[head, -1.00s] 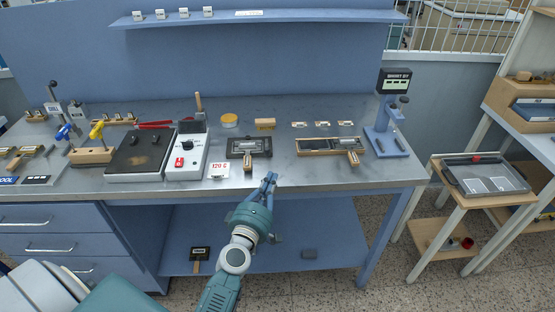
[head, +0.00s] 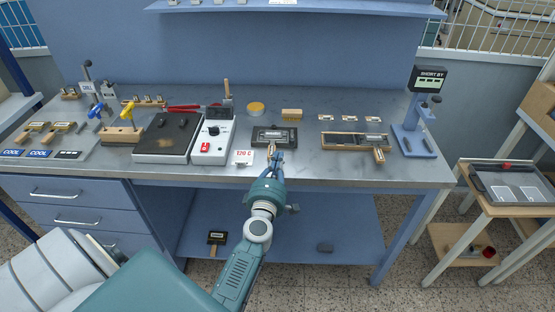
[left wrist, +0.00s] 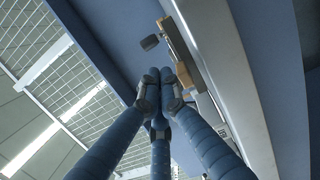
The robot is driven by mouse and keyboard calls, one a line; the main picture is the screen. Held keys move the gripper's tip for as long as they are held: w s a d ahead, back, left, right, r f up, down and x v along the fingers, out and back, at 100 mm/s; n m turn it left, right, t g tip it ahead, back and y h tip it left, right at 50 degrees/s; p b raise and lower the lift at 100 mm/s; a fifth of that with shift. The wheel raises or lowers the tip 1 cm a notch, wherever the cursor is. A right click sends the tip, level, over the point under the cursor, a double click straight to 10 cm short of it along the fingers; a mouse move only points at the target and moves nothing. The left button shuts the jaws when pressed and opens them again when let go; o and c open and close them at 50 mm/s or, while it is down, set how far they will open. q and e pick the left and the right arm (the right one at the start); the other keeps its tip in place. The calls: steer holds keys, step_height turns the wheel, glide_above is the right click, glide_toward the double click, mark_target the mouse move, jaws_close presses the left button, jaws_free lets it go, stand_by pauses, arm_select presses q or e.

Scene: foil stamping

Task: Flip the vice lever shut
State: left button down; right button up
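A dark, flat holder with a pale plate (head: 275,135), which I take to be the vice, lies near the front edge of the bench. A tan wooden handle (head: 271,148) projects from its front. My left gripper (head: 276,150) is at this handle, its fingers reaching over the bench edge. In the left wrist view the blue fingertips (left wrist: 163,76) come together beside a wooden piece (left wrist: 179,62) with a dark knob (left wrist: 150,42). Nothing shows between the fingertips, and I cannot tell whether they touch the wood. The lever's position is not clear. My right gripper is out of view.
A wooden-framed holder (head: 350,141) lies to the right, with a stand with a display (head: 414,125) beyond it. A white heater controller (head: 212,140) and a dark hot plate (head: 165,138) are to the left. A white temperature card (head: 243,157) lies close by.

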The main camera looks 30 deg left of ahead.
arm_select(q)
glide_toward(292, 136)
steer(key=a, duration=0.1)
steer(key=w+a+r, duration=0.1)
steer(key=a, duration=0.1)
steer(key=shift+w+a+r+b, duration=0.15)
steer(key=shift+w+a+b, duration=0.15)
steer(key=shift+w, duration=0.1)
